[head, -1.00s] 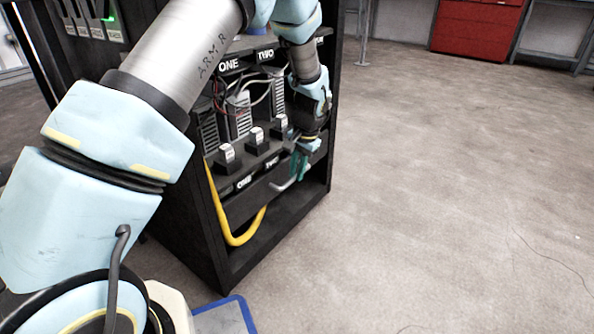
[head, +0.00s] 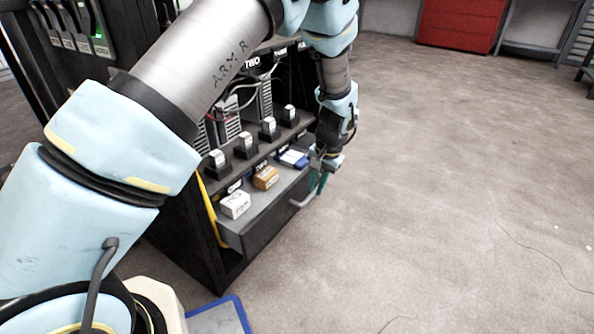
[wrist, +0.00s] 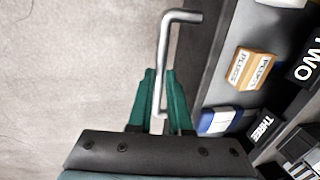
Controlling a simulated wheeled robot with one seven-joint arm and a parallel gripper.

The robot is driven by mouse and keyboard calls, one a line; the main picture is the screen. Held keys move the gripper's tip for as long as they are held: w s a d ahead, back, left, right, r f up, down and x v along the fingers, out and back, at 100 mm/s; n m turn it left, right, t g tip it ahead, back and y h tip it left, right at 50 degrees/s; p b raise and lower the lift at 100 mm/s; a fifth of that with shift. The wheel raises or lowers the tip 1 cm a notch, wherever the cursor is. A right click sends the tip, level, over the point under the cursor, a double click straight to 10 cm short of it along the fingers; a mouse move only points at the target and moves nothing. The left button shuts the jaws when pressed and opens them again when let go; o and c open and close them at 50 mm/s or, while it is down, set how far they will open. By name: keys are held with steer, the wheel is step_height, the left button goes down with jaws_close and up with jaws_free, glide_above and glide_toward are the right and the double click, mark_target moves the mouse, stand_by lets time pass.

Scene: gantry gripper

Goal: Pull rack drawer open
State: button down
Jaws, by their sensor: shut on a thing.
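The rack drawer (head: 262,222) is a grey drawer low in the black rack, standing out from the rack front. A white box (head: 235,204), an orange-brown box (head: 265,178) and a blue and white box (head: 292,158) lie in it. Its bent metal handle (head: 303,201) shows also in the wrist view (wrist: 175,55). My gripper (head: 317,184) is shut on the handle near its far end, with green fingers (wrist: 160,100) on both sides of the bar. The drawer's far end is partly hidden by my gripper.
The black rack (head: 180,225) holds several small black blocks with white tops on a ledge above the drawer. A yellow cable (head: 208,205) hangs at its left side. Open concrete floor (head: 440,200) lies to the right. A red cabinet (head: 460,25) stands far back.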

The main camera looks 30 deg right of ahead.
steer(key=s+d+p, duration=0.3)
steer(key=s+d, duration=0.4)
steer(key=s, duration=0.6)
steer(key=shift+d, duration=0.1)
steer(key=c, duration=0.8)
jaws_free()
steer(key=shift+w, duration=0.1)
steer(key=shift+c, duration=0.2)
step_height(320, 180, up, 11)
steer(key=s+d+p, duration=0.1)
steer(key=s+p, duration=0.1)
steer(key=p, duration=0.1)
steer(key=shift+f, duration=0.2)
